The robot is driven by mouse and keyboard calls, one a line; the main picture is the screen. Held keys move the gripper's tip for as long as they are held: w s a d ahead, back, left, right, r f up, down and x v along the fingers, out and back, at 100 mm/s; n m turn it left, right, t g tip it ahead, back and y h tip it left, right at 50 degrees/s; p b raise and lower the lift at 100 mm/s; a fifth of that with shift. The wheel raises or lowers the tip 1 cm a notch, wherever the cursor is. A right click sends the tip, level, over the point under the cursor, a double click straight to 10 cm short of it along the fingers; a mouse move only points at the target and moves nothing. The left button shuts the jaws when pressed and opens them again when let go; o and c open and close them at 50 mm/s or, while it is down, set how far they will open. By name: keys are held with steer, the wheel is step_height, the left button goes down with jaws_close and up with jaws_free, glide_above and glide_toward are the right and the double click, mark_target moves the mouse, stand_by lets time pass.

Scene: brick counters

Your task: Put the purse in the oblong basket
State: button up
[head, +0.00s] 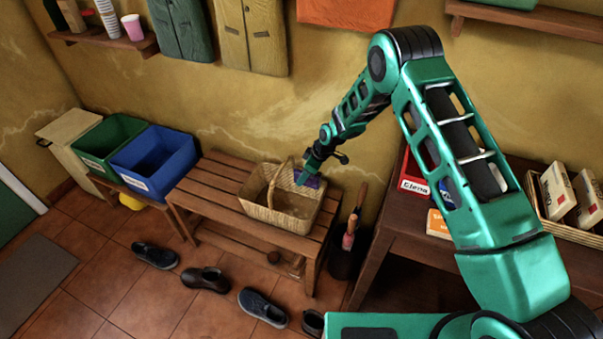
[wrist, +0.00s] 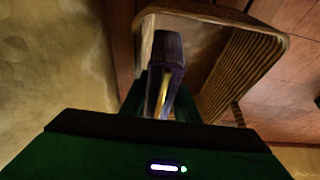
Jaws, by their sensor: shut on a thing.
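The oblong basket (head: 282,207) is woven wicker with an arched handle and stands on the slatted wooden bench. The purse (head: 308,179) is purple and shows at the basket's back right corner, just under my gripper (head: 314,170). In the wrist view the purse (wrist: 168,75) is dark purple with a yellow strip, and my gripper (wrist: 160,100) is shut on it. The basket (wrist: 245,70) opens beyond it there. The purse is over or within the basket's opening near the wall side; its exact height is unclear. My fingertips are mostly hidden.
The slatted bench (head: 208,186) stands against the wall. Blue (head: 153,163) and green (head: 108,141) bins stand to its left. Several shoes lie on the floor in front. A desk (head: 420,235) with a red box (head: 412,178) stands to the right.

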glide_above(304, 201)
steer(key=shift+w+a+f, duration=0.1)
steer(key=shift+a+f, duration=0.05)
steer(key=shift+f, duration=3.55)
steer(key=o, duration=1.2)
steer(key=shift+r, duration=0.1)
steer(key=v, duration=1)
steer(key=shift+r, duration=0.25)
